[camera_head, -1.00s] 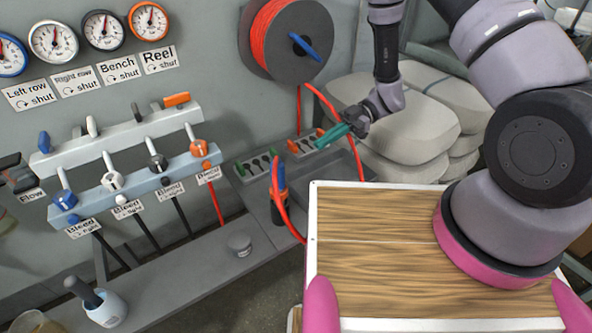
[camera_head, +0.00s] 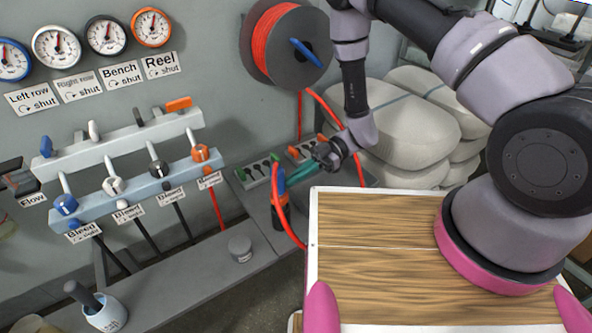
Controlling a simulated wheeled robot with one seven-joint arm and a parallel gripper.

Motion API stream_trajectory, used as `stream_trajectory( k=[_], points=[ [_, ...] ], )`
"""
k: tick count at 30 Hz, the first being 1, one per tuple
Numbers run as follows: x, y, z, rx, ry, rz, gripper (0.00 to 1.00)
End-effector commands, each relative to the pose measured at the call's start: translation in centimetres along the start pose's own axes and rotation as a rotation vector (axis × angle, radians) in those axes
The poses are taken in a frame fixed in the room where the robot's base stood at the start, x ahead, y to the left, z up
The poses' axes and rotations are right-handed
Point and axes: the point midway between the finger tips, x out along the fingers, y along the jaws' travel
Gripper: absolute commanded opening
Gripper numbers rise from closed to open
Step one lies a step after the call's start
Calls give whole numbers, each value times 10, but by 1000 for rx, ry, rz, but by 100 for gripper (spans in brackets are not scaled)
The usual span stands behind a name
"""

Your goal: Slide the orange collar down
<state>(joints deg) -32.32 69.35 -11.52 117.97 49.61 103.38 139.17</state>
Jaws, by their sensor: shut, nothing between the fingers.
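A small upright fitting (camera_head: 281,181) with a blue part stands in a dark holder at the end of the bench, beside the red-orange hose. A small orange band shows low on it, which may be the orange collar; it is too small to be sure. My gripper (camera_head: 289,178), with teal fingers, is shut and empty. Its tips point left and lie just right of the fitting in the picture. I cannot tell whether they touch it. The wrist is above and to the right of the fingers.
The red hose (camera_head: 269,195) loops in front of the fitting. Trays with small parts (camera_head: 257,170) lie behind it. The hose reel (camera_head: 287,45) hangs above. Valves with a blue rail (camera_head: 135,187) are at left. Pale sacks (camera_head: 415,130) are piled at right. A grey lidded pot (camera_head: 240,249) stands on the bench.

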Motion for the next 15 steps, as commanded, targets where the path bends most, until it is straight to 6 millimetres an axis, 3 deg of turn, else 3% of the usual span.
stream_trajectory(
  k=[10, 15],
  points=[
    [0, 0, 2, 0, 0, -1, 0],
    [4, -1, 18, 1, 1, -2, 0]
  ],
)
